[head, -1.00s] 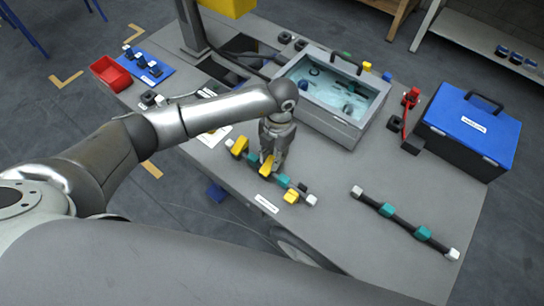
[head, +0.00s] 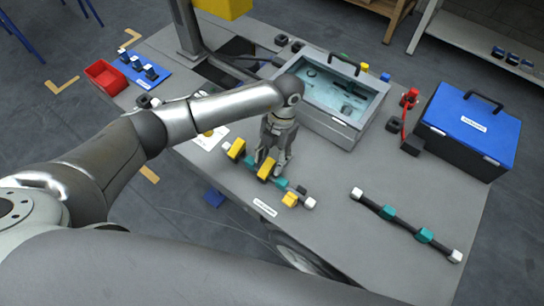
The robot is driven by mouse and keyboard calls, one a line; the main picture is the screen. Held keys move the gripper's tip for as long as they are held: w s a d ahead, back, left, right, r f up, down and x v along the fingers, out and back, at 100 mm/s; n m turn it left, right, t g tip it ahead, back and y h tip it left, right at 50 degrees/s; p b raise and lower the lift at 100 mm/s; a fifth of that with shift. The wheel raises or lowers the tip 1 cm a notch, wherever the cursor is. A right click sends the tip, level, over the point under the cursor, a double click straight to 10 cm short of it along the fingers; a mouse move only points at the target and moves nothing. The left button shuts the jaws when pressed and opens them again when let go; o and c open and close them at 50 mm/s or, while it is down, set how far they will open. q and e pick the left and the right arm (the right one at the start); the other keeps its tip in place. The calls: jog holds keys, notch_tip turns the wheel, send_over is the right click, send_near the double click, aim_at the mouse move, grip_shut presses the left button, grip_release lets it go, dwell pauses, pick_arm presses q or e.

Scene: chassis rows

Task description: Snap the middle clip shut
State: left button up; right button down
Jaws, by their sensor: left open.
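The near chassis row (head: 280,183) lies along the front left part of the table, a dark bar with teal blocks and white ends. Three yellow clips sit along it: one at the left end (head: 236,148), the middle clip (head: 266,168), and one at the right (head: 290,199). The left and middle clips look raised; the right one looks lower. My left gripper (head: 271,168) points down at the row, just behind and beside the middle clip, with its fingers apart. I cannot tell whether it touches the clip. My right gripper is not in view.
A second bar (head: 405,225) with teal blocks and white ends lies to the right. Behind are a grey case with a clear lid (head: 348,118), a red clamp-like tool (head: 406,118) and a blue toolbox (head: 470,128). A red bin (head: 105,77) stands at far left.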

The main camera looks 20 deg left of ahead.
pick_arm(q)
jog(key=v, duration=1.2)
